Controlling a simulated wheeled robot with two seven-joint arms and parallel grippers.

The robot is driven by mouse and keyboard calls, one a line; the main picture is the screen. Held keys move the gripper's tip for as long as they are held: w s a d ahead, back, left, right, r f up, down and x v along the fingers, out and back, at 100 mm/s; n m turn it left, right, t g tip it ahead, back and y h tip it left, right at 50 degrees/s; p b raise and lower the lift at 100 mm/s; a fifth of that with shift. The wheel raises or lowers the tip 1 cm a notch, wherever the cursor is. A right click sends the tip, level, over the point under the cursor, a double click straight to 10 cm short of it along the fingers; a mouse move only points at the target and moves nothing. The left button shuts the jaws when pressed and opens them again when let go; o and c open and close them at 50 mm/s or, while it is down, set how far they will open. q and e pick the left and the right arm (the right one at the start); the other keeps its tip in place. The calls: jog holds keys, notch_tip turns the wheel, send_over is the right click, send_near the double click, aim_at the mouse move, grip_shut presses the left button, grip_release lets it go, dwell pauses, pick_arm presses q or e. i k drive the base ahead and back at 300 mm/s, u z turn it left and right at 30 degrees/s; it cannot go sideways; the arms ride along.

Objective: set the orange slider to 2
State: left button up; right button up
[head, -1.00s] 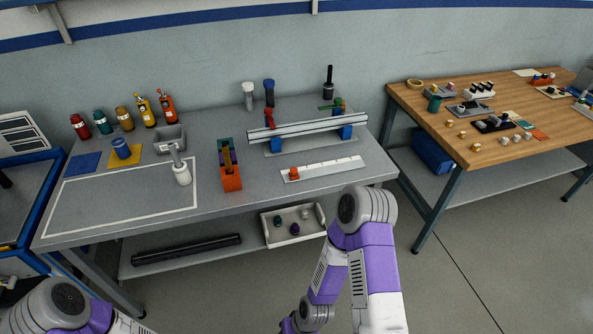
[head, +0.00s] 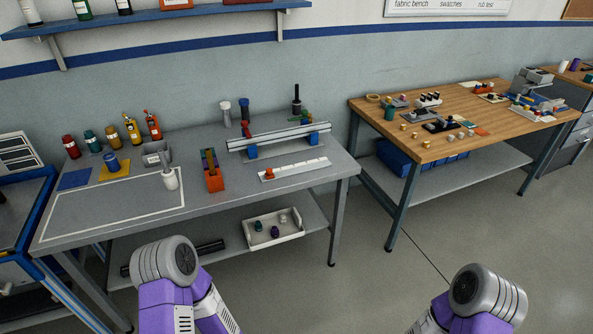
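The orange slider (head: 269,173) sits near the left end of a white scale strip (head: 300,167) on the grey bench. Marks along the strip are too small to read. My purple and grey arms show at the bottom of the head view, one left of the middle and one at the right. Both are in front of the bench and apart from the slider. Neither gripper is in view.
A wooden table (head: 440,146) stands right, with a floor gap between.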

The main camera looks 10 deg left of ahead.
aim_at(269, 173)
jog(key=z, duration=0.1)
jog(key=i, duration=0.9)
jog(key=u, duration=0.4)
